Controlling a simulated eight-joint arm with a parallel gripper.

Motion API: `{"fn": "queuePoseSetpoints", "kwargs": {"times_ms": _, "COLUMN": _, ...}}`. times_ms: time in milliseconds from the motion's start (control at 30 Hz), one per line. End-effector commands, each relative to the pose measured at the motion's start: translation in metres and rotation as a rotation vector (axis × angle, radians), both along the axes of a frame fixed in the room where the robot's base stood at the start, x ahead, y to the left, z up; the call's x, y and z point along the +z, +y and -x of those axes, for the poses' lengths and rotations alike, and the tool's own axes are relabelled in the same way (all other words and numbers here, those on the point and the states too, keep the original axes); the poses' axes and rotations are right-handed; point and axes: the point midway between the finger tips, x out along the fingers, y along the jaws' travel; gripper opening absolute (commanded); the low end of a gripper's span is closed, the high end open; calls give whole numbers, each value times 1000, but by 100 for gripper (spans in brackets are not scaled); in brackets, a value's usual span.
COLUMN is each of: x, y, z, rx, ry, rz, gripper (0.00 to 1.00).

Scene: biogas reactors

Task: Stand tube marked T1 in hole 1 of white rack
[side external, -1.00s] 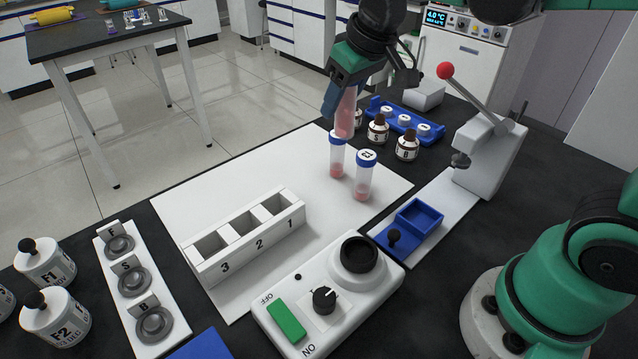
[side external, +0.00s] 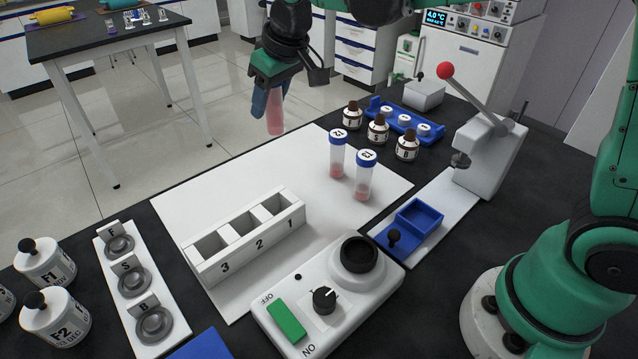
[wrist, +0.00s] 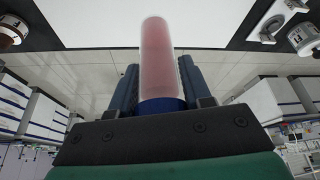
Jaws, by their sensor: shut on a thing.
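My gripper (side external: 267,104) is shut on a tube with pinkish-red contents (side external: 275,118) and holds it in the air above the far edge of the white mat. In the wrist view the same tube (wrist: 160,62) sits between the fingers, its blue cap at the jaws; no marking on it is readable. The white rack (side external: 246,238) stands on the mat to the lower left, with holes numbered 3, 2, 1 from left to right. Hole 1 (side external: 277,205) is at its right end, and all three holes look empty.
Two blue-capped tubes (side external: 337,155) (side external: 365,176) stand upright on the mat (side external: 330,222), right of the rack. A white mixer (side external: 325,300) is in front. Brown-capped bottles (side external: 377,130) and a lever press (side external: 487,150) stand at the right.

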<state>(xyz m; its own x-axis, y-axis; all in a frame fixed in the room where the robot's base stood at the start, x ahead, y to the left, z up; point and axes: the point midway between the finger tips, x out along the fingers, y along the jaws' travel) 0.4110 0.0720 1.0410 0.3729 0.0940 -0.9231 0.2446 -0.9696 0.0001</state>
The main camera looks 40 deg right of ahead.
Motion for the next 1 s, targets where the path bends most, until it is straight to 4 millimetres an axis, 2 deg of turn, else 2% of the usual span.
{"fn": "queuePoseSetpoints", "kwargs": {"times_ms": 33, "x": -14, "y": 0, "z": 0, "rx": 0, "ry": 0, "rz": 0, "gripper": 0}}
{"fn": "queuePoseSetpoints", "kwargs": {"times_ms": 200, "x": -56, "y": 0, "z": 0, "rx": -1, "ry": 0, "rz": 0, "gripper": 0}}
{"fn": "queuePoseSetpoints", "kwargs": {"times_ms": 333, "x": -80, "y": 0, "z": 0, "rx": -1, "ry": 0, "rz": 0, "gripper": 0}}
{"fn": "queuePoseSetpoints", "kwargs": {"times_ms": 533, "x": -97, "y": 0, "z": 0, "rx": -1, "ry": 0, "rz": 0, "gripper": 0}}
{"fn": "queuePoseSetpoints", "kwargs": {"times_ms": 733, "x": -124, "y": 0, "z": 0, "rx": -1, "ry": 0, "rz": 0, "gripper": 0}}
{"fn": "queuePoseSetpoints", "kwargs": {"times_ms": 1000, "x": -128, "y": 0, "z": 0, "rx": -1, "ry": 0, "rz": 0, "gripper": 0}}
